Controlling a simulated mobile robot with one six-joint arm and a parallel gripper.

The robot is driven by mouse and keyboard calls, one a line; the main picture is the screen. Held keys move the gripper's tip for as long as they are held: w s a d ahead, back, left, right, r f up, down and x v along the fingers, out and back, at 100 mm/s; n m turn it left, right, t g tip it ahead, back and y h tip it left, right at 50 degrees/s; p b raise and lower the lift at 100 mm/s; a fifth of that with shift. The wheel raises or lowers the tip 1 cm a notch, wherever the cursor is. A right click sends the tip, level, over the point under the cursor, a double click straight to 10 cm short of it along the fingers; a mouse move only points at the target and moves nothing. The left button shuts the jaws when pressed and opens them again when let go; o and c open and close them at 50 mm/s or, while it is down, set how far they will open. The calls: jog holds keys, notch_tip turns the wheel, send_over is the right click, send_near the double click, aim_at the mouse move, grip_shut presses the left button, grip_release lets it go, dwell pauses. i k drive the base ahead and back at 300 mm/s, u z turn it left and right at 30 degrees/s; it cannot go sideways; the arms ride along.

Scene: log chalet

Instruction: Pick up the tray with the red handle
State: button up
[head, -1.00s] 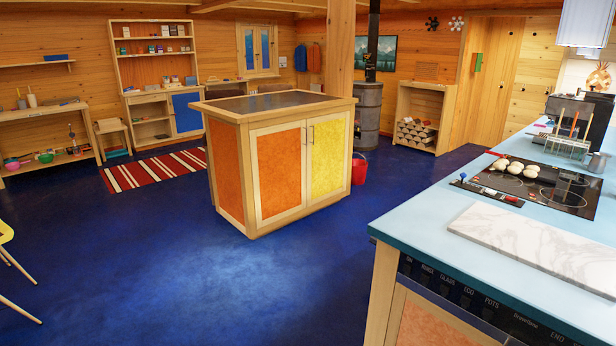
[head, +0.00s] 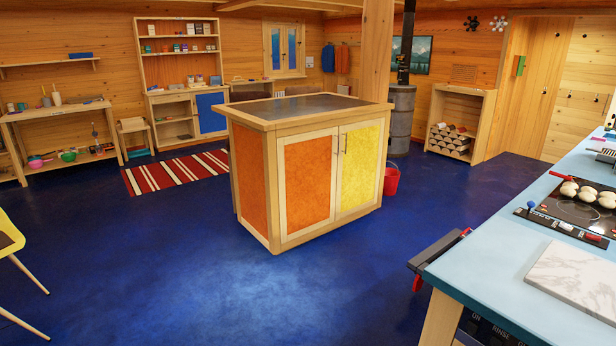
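I cannot make out a tray with a red handle for certain. A dark bar with a red piece at each end, apparently my gripper (head: 441,258), shows at the left corner of the blue counter (head: 510,232). Its red tips look spread apart, with nothing visible between them. No arm shows behind it. A narrow dark strip (head: 562,228) with a blue knob and red and white pieces lies on the counter by the cooktop, right of the gripper. It is too small to tell what it is.
A wooden island (head: 310,170) with orange and yellow doors stands mid-room. A red bucket (head: 391,180) is behind its right side. A white marble slab (head: 580,275) lies on the counter. A yellow chair (head: 10,236) is at the left edge. Blue floor in front of the island is clear.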

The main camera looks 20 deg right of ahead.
aim_at(606, 198)
jog(key=z, duration=0.05)
jog(key=i, duration=1.7)
jog(key=z, duration=0.5)
jog(key=i, duration=0.85)
jog(key=z, duration=0.95)
jog(key=i, duration=1.15)
jog(key=z, duration=0.5)
